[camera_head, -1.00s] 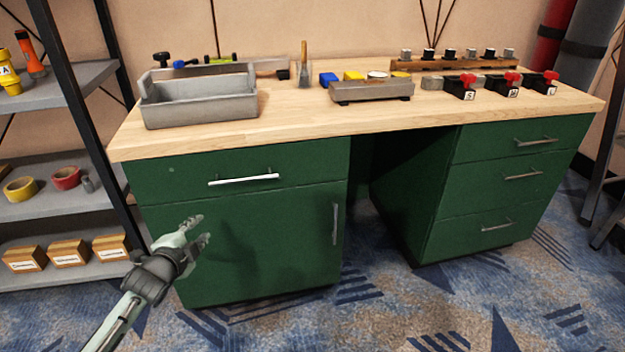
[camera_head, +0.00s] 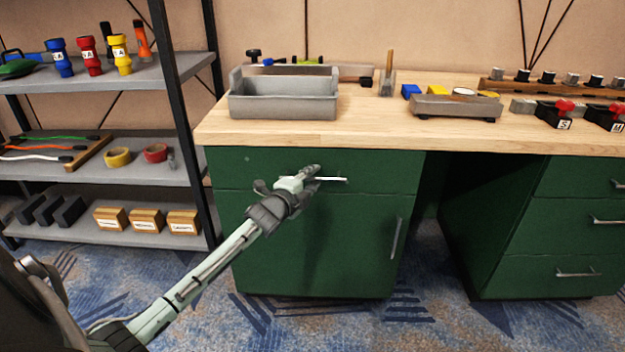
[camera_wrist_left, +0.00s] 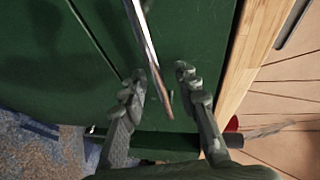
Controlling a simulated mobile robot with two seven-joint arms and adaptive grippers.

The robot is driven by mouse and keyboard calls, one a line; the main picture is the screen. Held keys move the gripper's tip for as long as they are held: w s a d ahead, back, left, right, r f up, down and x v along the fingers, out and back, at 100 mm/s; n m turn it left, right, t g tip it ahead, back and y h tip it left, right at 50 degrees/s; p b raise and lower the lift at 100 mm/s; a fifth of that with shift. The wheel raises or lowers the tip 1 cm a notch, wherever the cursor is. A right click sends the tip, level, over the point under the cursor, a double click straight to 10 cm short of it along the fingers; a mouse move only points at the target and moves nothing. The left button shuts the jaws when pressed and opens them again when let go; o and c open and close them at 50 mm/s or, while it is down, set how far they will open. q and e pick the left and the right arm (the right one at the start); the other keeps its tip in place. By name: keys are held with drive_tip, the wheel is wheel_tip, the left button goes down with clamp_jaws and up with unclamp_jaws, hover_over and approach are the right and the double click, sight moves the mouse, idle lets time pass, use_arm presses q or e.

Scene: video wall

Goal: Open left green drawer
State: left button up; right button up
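The left green drawer (camera_head: 385,168) is the top front of the left cabinet under the wooden worktop, and it looks flush and shut. Its silver bar handle (camera_head: 336,180) is partly hidden behind my left gripper (camera_head: 308,176) in the head view. In the left wrist view, the handle (camera_wrist_left: 147,45) runs between the two fingers of my left gripper (camera_wrist_left: 160,78). The fingers are apart, with a visible gap on each side of the bar. My right gripper is not in view.
A green cabinet door (camera_head: 350,240) with an upright handle is below the drawer. The wooden worktop (camera_head: 370,133) overhangs above and holds a grey tray (camera_head: 285,105). A grey shelf unit (camera_head: 185,170) stands to the left. The carpeted floor in front is clear.

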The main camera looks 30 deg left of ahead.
use_arm(q)
clamp_jaws()
drive_tip(key=shift+d+f, duration=0.1)
drive_tip(key=shift+f, duration=0.05)
idle(0.5)
